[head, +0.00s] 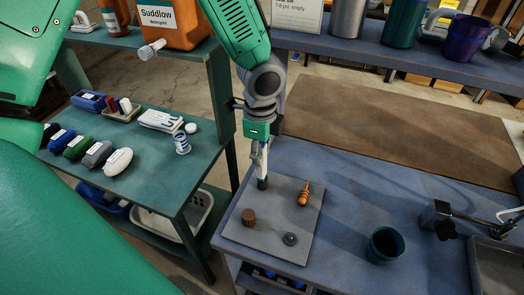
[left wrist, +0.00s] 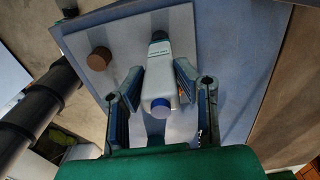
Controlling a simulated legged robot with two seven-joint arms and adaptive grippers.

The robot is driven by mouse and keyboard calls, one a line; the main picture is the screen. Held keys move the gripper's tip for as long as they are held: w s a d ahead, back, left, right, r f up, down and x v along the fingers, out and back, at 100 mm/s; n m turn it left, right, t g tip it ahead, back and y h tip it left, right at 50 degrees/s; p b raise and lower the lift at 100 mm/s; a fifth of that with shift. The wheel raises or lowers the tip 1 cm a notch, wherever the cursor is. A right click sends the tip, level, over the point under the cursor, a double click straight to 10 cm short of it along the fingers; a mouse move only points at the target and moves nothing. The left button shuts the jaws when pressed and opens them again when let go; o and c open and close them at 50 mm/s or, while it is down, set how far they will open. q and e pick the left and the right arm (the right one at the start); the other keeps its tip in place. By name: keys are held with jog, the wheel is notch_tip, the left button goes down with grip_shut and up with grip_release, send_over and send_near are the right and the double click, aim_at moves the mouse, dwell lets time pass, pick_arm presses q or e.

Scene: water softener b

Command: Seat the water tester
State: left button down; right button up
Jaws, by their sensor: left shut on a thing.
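The water tester (head: 264,163) is a slim white body with a dark lower end. In the left wrist view the tester (left wrist: 160,73) shows a label, a dark far end and a blue near end. My left gripper (head: 259,146) points down, with the tester between its fingers. In the left wrist view, the gripper's fingers (left wrist: 158,70) flank the tester on both sides. The tester is about upright, its dark end over the back left part of a grey board (head: 270,248). I cannot tell whether it touches the board. My right gripper is not in view.
On the board are a brown cylinder (head: 249,217), a small grey round piece (head: 290,239) and an orange pointed piece (head: 304,192). A dark teal cup (head: 385,245) stands to the right. A green side table (head: 150,180) is at left. The blue tabletop behind the cup is clear.

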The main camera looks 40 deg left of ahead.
pick_arm(q)
jog(key=c, duration=1.2)
grip_release()
jog(key=shift+o, duration=0.2)
jog(key=shift+a, duration=0.1)
jog(key=shift+r, duration=0.1)
notch_tip(320, 180, up, 12)
jog(key=shift+f, duration=0.15)
